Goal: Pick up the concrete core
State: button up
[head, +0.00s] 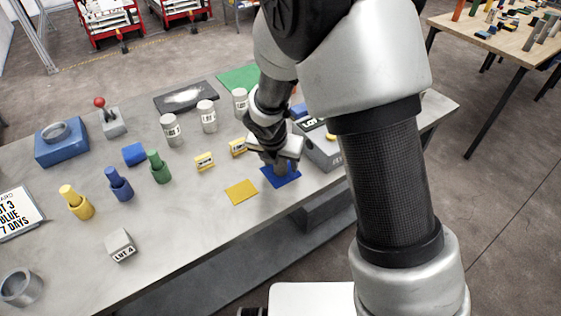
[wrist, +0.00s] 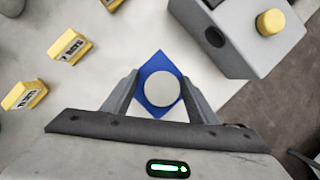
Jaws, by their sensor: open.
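The concrete core shows in the wrist view as a pale grey round top (wrist: 162,89), standing on a blue square mat (wrist: 156,62). My gripper (wrist: 160,78) is open, with one finger on each side of the core; whether either finger touches it I cannot tell. In the head view my gripper (head: 282,161) points down over the blue mat (head: 285,180) near the table's front edge. It hides most of the core there.
A grey box with a yellow button (wrist: 270,21) stands close at the right. Yellow labelled blocks (head: 204,161) and a yellow mat (head: 241,192) lie to the left. Three pale labelled cylinders (head: 207,116) stand behind.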

jog(key=c, duration=1.3)
grip_shut()
jog(key=shift+r, duration=0.1)
